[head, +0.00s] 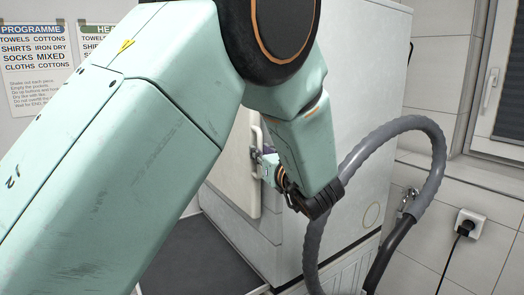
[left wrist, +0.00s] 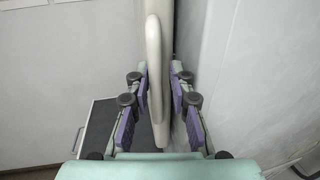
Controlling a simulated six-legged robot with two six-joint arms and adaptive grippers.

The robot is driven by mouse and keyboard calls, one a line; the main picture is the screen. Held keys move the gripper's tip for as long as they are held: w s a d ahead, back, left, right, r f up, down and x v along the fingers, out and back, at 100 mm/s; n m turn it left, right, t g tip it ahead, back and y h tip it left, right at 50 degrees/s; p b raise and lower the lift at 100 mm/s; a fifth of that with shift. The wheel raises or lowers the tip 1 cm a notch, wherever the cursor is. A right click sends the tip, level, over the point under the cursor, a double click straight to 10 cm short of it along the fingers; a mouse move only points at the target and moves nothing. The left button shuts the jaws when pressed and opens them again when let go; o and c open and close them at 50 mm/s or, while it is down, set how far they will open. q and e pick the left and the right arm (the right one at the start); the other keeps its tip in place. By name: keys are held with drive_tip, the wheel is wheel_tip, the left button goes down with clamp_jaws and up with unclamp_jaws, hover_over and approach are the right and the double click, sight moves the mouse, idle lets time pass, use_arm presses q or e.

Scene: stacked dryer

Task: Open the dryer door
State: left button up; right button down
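The dryer (head: 345,130) is a large pale grey cabinet right of centre in the head view. Its cream door (head: 236,178) is a panel at the cabinet's left side, partly hidden by my left arm. In the left wrist view the door (left wrist: 155,70) stands edge-on, beside the cabinet wall on its right. My left gripper (head: 264,163) is at the door's edge. In the left wrist view its purple-padded fingers (left wrist: 159,88) stand apart on either side of the door. The left finger is close against it; a narrow gap shows at the right finger. My right gripper is not in view.
A thick grey hose (head: 437,150) loops right of the dryer, near a wall socket (head: 466,223). A dark surface (head: 190,258) lies low at the left. Notices (head: 34,42) hang on the wall. A window (head: 503,95) is at the far right.

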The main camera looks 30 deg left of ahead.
use_arm(q)
drive_tip(key=shift+s+a, duration=0.25)
drive_tip(key=shift+a, duration=0.15)
drive_tip(key=shift+a+f, duration=0.1)
drive_tip(key=shift+a, duration=0.15)
drive_tip(key=shift+c, duration=0.6)
drive_tip(key=shift+w+f, duration=0.1)
drive_tip(key=shift+w, duration=0.05)
drive_tip(key=shift+c, duration=0.8)
drive_tip(key=shift+w+d, duration=0.2)
drive_tip(key=shift+d, duration=0.1)
clamp_jaws()
drive_tip(key=shift+s+a, duration=0.15)
